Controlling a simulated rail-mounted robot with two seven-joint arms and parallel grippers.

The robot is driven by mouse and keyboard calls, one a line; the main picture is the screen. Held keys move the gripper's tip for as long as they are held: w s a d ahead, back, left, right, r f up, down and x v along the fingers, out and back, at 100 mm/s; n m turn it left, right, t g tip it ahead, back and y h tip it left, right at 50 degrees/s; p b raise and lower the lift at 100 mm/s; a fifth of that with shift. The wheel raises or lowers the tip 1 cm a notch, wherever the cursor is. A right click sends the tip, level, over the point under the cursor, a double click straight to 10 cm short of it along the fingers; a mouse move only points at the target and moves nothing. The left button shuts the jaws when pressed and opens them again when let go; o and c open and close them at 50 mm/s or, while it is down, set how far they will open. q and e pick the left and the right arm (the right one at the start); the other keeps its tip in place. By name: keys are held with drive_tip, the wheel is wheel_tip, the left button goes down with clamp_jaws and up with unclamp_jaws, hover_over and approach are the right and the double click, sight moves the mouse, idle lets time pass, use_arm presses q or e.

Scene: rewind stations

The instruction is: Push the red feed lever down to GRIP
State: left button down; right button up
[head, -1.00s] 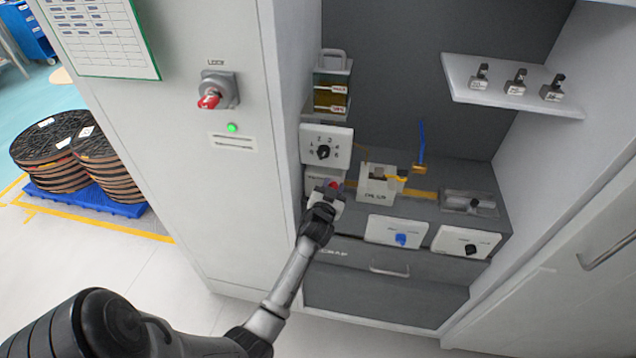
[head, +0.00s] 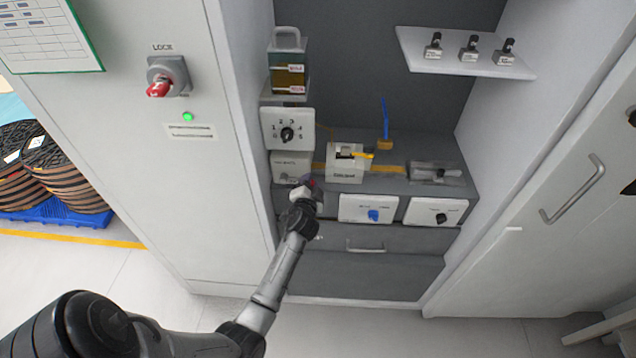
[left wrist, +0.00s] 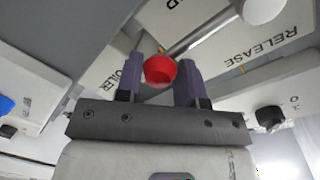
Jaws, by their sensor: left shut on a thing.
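The red feed lever's round knob (left wrist: 160,69) sits between the two fingers of my left gripper (left wrist: 160,82) in the left wrist view. The fingers are shut on it. A grey metal rod (left wrist: 203,34) shows beyond the knob. A white plate (left wrist: 258,48) marked RELEASE is behind it; no GRIP mark is readable. In the head view my left gripper (head: 308,188) is at the front left of the cabinet bay, below a white box (head: 291,165). Only a trace of red shows there, the rest hidden by the gripper. My right gripper is not in view.
A numbered dial panel (head: 287,130) is above the white box. A cream device (head: 346,166) with a yellow lever stands to the right. Panels with a blue knob (head: 374,215) and a black knob (head: 440,218) are on the front edge. A shelf (head: 465,64) juts out above.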

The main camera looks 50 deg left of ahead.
use_arm(q)
drive_tip(key=shift+s+f, duration=0.15)
drive_tip(key=shift+f, duration=0.45)
drive_tip(key=c, duration=0.8)
unclamp_jaws()
drive_tip(key=shift+a+r, duration=0.1)
drive_tip(key=shift+r, duration=0.1)
drive_tip(key=p+v, duration=0.1)
drive_tip(key=v, duration=1.1)
